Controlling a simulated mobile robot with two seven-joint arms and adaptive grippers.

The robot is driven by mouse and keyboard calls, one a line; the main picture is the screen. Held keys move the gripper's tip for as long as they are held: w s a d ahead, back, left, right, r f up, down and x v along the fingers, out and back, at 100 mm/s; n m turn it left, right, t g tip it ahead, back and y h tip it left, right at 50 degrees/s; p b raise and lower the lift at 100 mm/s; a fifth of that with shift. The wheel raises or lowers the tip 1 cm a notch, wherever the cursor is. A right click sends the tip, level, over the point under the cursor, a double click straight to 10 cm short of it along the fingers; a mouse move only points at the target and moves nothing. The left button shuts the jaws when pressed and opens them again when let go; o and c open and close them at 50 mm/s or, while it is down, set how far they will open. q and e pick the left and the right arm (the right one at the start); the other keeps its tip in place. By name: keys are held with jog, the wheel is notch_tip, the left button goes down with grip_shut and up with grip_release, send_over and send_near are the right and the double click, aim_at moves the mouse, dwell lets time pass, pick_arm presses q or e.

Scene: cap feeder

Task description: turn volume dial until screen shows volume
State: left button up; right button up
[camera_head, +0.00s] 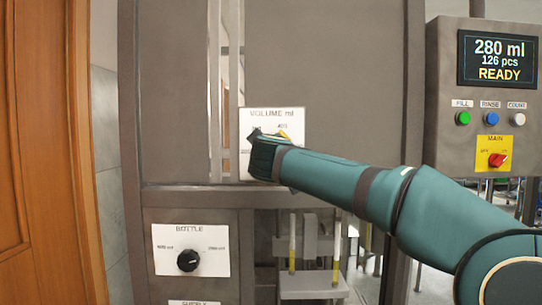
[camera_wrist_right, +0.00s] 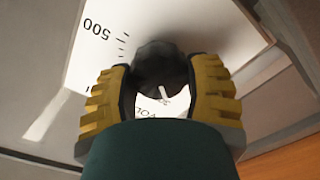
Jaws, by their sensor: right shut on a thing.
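The volume dial (camera_wrist_right: 158,62) is a dark round knob on a white scale plate in the right wrist view. My right gripper (camera_wrist_right: 161,74) is shut on it, with one yellow-and-black finger on each side. In the head view, my right gripper (camera_head: 266,153) covers the dial and much of the "VOLUME ml" plate (camera_head: 272,114). Plate markings show around the gripper, including "500" in the wrist view. The screen (camera_head: 497,59) at the upper right reads "280 ml", "126 pcs" and "READY". My left gripper is not in view.
Below the screen are green, blue and white buttons and a red MAIN switch (camera_head: 497,160). A black BOTTLE knob (camera_head: 188,261) sits on a white plate at the lower left. An orange-brown wooden door (camera_head: 40,150) stands at the left edge.

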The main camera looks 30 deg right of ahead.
jog(key=shift+f+n, duration=0.1)
jog(key=shift+n, duration=1.2)
jog(key=shift+a+n+b, duration=0.1)
jog(key=shift+n+b, duration=0.2)
jog(key=o, duration=1.2)
jog(key=v, duration=1.2)
jog(key=shift+s, duration=0.1)
